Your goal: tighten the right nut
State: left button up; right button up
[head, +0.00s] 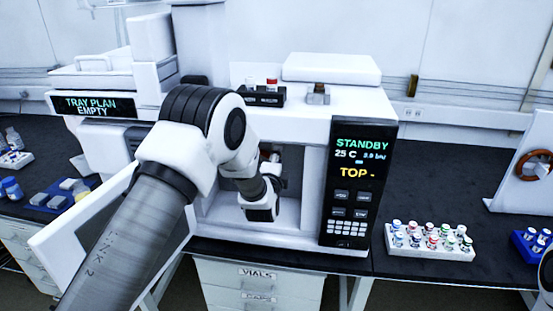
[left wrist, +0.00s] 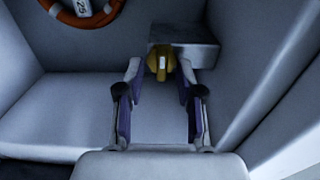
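One brass-yellow nut (left wrist: 162,64) with a pale mark shows in the left wrist view, at the front of a grey block (left wrist: 190,47) inside the white compartment. I cannot tell from this view whether it is the right nut. My left gripper (left wrist: 160,72) is open, with one finger on each side of the nut and a visible gap to both. The nut sits near the fingertips. In the head view my left arm reaches into the open compartment (head: 228,212) and the fingers cannot be made out. My right gripper is not in view.
An orange coil with a tag (left wrist: 83,10) hangs at the upper left in the left wrist view. The compartment's walls are close around my wrist. The open door (head: 75,225) is at the left. A display panel (head: 358,185) reads STANDBY. A vial rack (head: 432,252) stands right.

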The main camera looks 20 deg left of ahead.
pick_arm(q)
jog(key=v, duration=1.2)
